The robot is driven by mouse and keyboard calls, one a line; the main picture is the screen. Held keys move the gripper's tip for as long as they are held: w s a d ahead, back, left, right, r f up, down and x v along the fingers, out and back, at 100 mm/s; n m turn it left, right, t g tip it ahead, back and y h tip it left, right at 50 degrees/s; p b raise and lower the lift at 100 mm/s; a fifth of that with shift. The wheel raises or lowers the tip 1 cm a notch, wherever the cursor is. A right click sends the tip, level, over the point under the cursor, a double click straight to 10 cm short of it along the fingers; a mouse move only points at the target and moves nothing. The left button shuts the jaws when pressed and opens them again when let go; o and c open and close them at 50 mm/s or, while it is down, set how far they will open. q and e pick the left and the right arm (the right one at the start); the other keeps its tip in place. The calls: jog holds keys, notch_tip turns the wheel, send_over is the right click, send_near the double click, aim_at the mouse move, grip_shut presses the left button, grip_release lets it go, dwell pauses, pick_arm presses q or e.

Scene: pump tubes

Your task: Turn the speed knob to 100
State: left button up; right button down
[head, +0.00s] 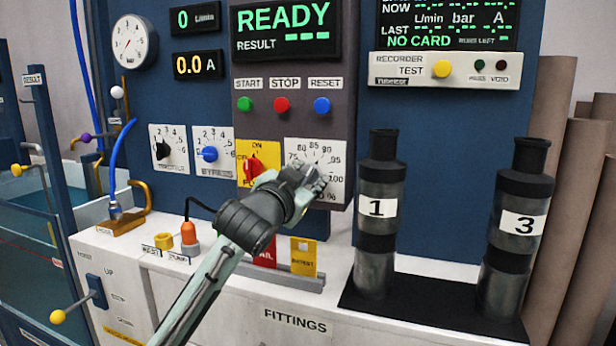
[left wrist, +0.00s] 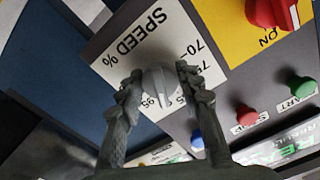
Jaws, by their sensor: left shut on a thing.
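The white speed dial plate (head: 333,150) is on the panel, with numbers in the 70s to 100 around its edge. In the left wrist view the plate (left wrist: 128,38) reads "SPEED %", and the grey speed knob (left wrist: 158,80) is between the two fingers. My left gripper (head: 312,182) reaches up from below to the dial. In the left wrist view its fingers (left wrist: 160,88) are shut on the knob, one on each side. The gripper hides most of the knob in the head view, so I cannot tell its exact setting. My right gripper is not in view.
The red power switch (head: 255,166) is just left of the speed dial, and the bypass knob (head: 209,154) is farther left. Start, stop and reset buttons (head: 282,104) are above. Tube 1 (head: 377,235) and tube 3 (head: 515,250) stand at right. The display reads READY.

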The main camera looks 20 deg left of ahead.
pick_arm(q)
jog(key=m, duration=0.6)
jog(key=shift+a+r+m, duration=0.1)
jog(key=shift+r+m, duration=0.05)
jog(key=shift+m, duration=0.15)
jog(key=m, duration=0.6)
dwell(0.4)
jog(key=o, duration=1.2)
jog(key=shift+c, duration=0.2)
jog(key=shift+s, duration=0.25)
jog(key=s, duration=1.1)
jog(key=shift+s+a, duration=0.15)
jog(key=shift+s, duration=0.1)
